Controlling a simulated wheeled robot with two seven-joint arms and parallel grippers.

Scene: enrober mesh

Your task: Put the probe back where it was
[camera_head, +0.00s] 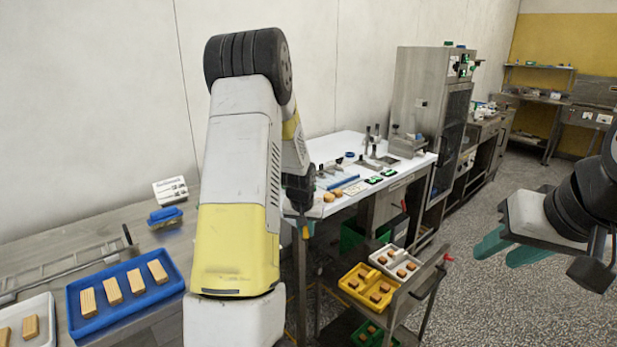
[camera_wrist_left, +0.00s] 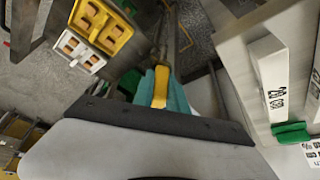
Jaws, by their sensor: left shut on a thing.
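The rest of the probe is hidden or too small to make out. My right gripper (camera_head: 507,248) is at the right edge, over the floor, with its two teal fingers apart and nothing visible between them.
A steel bench at left holds a blue tray (camera_head: 120,312) of bars, a white labelled block (camera_head: 170,190) and a blue item (camera_head: 165,217). The white-topped table (camera_head: 333,208) carries small tools. A cart with yellow (camera_head: 349,293) and white trays stands below it. Speckled floor is free at right.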

